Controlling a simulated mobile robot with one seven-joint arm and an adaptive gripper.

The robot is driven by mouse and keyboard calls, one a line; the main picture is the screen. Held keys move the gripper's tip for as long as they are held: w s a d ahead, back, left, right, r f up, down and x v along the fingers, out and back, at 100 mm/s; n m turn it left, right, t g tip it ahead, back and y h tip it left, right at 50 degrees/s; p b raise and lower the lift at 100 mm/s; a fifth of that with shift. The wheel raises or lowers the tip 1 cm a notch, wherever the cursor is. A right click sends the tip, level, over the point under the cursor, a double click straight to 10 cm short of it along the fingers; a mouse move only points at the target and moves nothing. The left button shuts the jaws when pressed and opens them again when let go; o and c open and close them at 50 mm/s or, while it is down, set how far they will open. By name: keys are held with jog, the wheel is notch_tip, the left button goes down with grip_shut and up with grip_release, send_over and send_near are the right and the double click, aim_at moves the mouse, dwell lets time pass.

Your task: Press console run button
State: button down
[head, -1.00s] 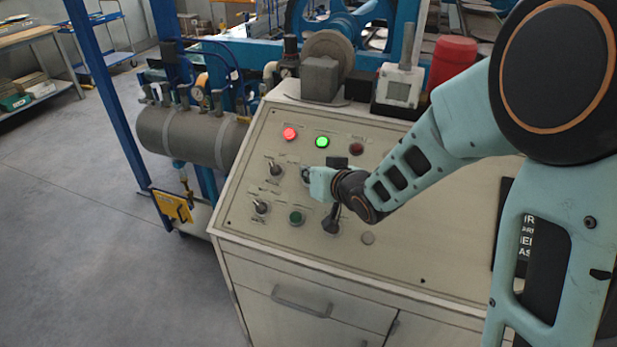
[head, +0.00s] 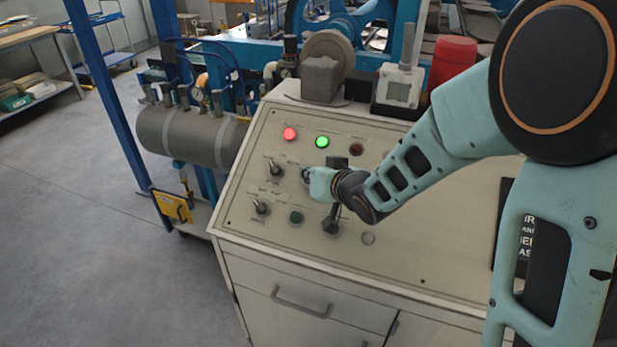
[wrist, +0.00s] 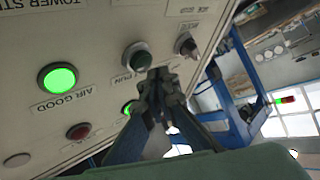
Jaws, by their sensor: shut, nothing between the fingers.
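The dark green run button (wrist: 138,56) sits in a metal ring on the sloped console face in the wrist view, with a partly covered label below it in the picture. My gripper (wrist: 160,76) is shut and empty, its tips close beside the button; I cannot tell whether they touch it. In the head view my gripper (head: 308,175) is low over the console (head: 440,225), just right of the upper toggle switch. There it hides most or all of the run button.
A black switch (wrist: 188,45) is next to the button, and a lit green AIR GOOD lamp (wrist: 58,77) is on the other side. A red lamp (head: 290,133), a lit green lamp (head: 322,142), another green button (head: 296,217) and a black lever (head: 331,220) surround my gripper.

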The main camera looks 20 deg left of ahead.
jog(key=shift+w+f, duration=0.25)
jog(key=shift+f, duration=0.1)
jog(key=shift+w+f+b, duration=0.2)
jog(key=shift+f+b, duration=0.25)
jog(key=shift+b, duration=0.15)
dwell(0.5)
jog(key=shift+r, duration=0.1)
jog(key=shift+s+r+p, duration=0.4)
jog(key=shift+s+r, duration=0.05)
jog(key=shift+r, duration=0.25)
jog(key=s+r+p, duration=0.1)
jog(key=r, duration=0.2)
jog(key=s+r+p, duration=0.1)
jog(key=shift+s+a+r+p, duration=0.1)
jog(key=shift+s+r+p, duration=0.05)
jog(key=shift+s+p, duration=0.15)
dwell(0.9)
